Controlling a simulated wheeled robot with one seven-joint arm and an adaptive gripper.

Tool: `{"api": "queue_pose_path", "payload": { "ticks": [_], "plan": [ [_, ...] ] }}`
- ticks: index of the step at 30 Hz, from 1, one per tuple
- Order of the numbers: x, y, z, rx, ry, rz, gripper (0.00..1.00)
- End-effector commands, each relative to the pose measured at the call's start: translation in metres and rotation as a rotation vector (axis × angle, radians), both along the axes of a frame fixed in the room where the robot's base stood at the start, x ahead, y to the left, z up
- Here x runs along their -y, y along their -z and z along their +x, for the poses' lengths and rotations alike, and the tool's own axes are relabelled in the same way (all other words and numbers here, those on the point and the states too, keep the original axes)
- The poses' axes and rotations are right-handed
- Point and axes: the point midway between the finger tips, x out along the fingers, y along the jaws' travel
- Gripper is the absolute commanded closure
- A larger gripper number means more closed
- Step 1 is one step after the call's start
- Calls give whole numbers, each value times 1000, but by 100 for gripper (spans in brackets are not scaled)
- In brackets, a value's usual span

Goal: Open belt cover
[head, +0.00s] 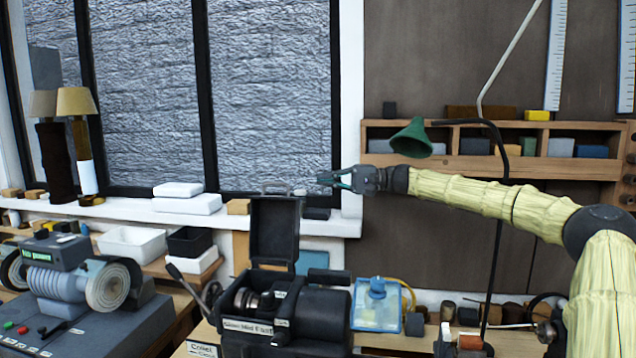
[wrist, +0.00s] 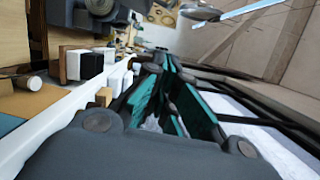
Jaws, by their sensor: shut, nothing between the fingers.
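The belt cover (head: 274,232) is a dark, box-like lid on the black machine (head: 320,315) at the bottom middle of the head view. It stands upright on its back edge, with pulleys (head: 246,300) showing in the open housing below. A label (head: 248,327) on the front reads "Slow Mid Fast". My gripper (head: 325,179) is shut and empty, up and to the right of the cover's top edge, apart from it in the picture. In the wrist view its teal fingers (wrist: 166,82) point away along the window sill. I cannot make out the cover for certain there.
A green lamp shade (head: 411,139) hangs close to the right of my gripper. White blocks (head: 188,203) lie on the window sill. A grinder (head: 60,280) stands at the left, and a blue container (head: 377,308) stands right of the machine.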

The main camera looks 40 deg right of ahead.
Motion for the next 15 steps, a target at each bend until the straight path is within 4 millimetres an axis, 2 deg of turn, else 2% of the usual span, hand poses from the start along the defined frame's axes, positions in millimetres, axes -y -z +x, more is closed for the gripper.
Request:
{"api": "queue_pose_path", "payload": {
  "ticks": [7,15],
  "plan": [
    [-41,-1,31,-10,-8,-6,100],
    [-64,-2,49,-8,-4,-4,100]
  ]
}}
